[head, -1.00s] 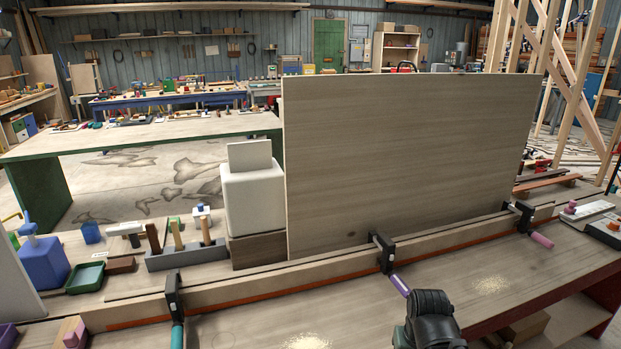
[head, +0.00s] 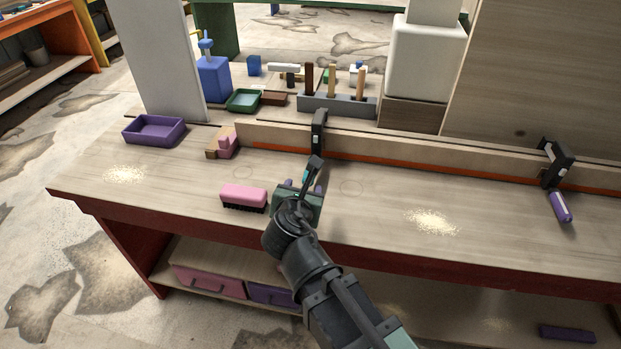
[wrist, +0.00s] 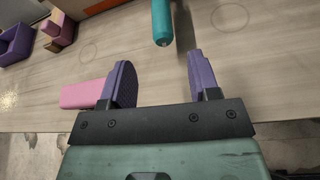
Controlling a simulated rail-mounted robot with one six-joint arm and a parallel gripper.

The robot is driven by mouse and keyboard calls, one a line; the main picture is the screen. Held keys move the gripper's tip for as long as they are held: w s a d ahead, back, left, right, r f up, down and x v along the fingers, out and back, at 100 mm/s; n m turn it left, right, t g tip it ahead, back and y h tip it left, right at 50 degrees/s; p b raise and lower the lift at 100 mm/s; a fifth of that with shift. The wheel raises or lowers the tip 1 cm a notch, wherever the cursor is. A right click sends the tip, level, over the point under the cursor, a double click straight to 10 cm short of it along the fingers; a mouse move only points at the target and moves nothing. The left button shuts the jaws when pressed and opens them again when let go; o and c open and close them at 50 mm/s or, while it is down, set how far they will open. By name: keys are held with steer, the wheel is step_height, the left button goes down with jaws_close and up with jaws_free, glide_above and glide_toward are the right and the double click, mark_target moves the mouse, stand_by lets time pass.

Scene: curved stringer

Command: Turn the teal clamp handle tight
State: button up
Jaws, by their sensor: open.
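The black clamp (head: 318,130) with the teal handle grips the long wooden strip (head: 400,155) near its left part. The teal handle (wrist: 162,22) shows in the wrist view as a rounded bar pointing toward me, its end just beyond my fingertips and roughly midway between them. In the head view the handle (head: 306,176) is mostly hidden by my arm. My gripper (wrist: 160,58) is open, its two purple fingers either side of empty space. It also shows over the bench in the head view (head: 304,187). No contact with the handle is visible.
A pink brush (head: 244,196) lies close left of my gripper, with a pink-and-wood block (head: 224,144) and purple tray (head: 154,130) beyond. A second clamp with a purple handle (head: 560,207) is at right. The bench between the clamps is clear except for sawdust (head: 432,221).

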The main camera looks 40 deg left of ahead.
mark_target(313, 181)
steer(key=b+x, duration=0.4)
steer(key=x, duration=0.6)
steer(key=shift+s+f, duration=0.1)
steer(key=shift+f, duration=0.05)
steer(key=shift+w+a+f, duration=0.1)
steer(key=shift+w, duration=0.35)
steer(key=c, duration=0.9)
steer(key=shift+m, duration=0.3)
steer(key=m+y, duration=0.1)
steer(key=m+y+b, duration=0.1)
steer(key=m, duration=0.1)
steer(key=shift+d+f+m+g+y+b, duration=0.15)
steer(key=shift+d+m+g+y+b, duration=0.15)
steer(key=shift+y+b, duration=0.1)
steer(key=m+y+b, duration=0.2)
steer(key=m, duration=0.1)
steer(key=shift+m, duration=0.3)
